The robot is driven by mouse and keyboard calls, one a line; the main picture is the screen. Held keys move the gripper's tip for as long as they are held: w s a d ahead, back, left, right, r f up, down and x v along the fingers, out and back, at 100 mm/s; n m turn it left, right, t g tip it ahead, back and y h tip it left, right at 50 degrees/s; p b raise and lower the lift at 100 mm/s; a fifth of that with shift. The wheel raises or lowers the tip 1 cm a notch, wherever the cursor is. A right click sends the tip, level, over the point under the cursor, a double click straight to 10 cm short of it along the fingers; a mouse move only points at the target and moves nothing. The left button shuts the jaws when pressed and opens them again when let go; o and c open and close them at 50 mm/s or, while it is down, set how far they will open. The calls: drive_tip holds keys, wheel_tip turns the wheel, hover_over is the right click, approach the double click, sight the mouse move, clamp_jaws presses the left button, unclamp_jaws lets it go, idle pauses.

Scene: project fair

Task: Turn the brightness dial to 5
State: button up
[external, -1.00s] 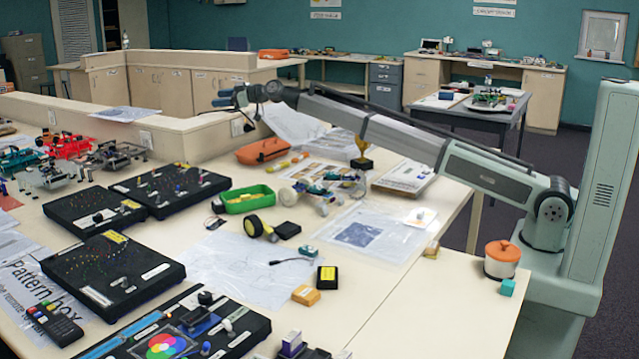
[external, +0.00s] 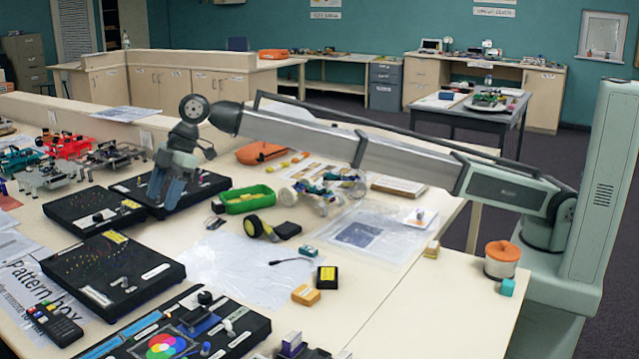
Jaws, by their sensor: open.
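Several black control panels lie on the cream table. My gripper (external: 166,198) points down over the rear panel (external: 215,181) and hides much of it. It is open, and I see nothing between its fingers. I cannot tell whether it touches the panel. To its left is another black panel (external: 75,208) with a small dark knob (external: 98,217) on top. The front panel (external: 255,328) has a color wheel (external: 166,347) and a black knob (external: 205,298). The labels are too small to read, so I cannot tell which knob is the brightness dial or its setting.
A black pin board (external: 112,272) stands in front of the gripper. A green tray (external: 247,199) with yellow pieces is right of it. Small model vehicles (external: 125,153) stand at the left, and a low wooden wall (external: 180,128) runs behind.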

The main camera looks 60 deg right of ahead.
sight(205, 295)
drive_tip(key=s+a+n+g+h, duration=0.1)
drive_tip(key=s+a+h, duration=0.25)
drive_tip(key=s, duration=0.65)
drive_tip(key=s+a+n+g+h, duration=0.1)
drive_tip(key=s+a+h, duration=0.1)
drive_tip(key=s+a, duration=0.5)
drive_tip(key=f, duration=0.4)
drive_tip(key=s+d+f, duration=0.1)
drive_tip(key=f, duration=0.4)
drive_tip(key=s+d+f, duration=0.1)
drive_tip(key=f, duration=0.3)
drive_tip(key=shift+s+d+f, duration=0.15)
drive_tip(key=shift+f, duration=0.15)
drive_tip(key=c, duration=1.1)
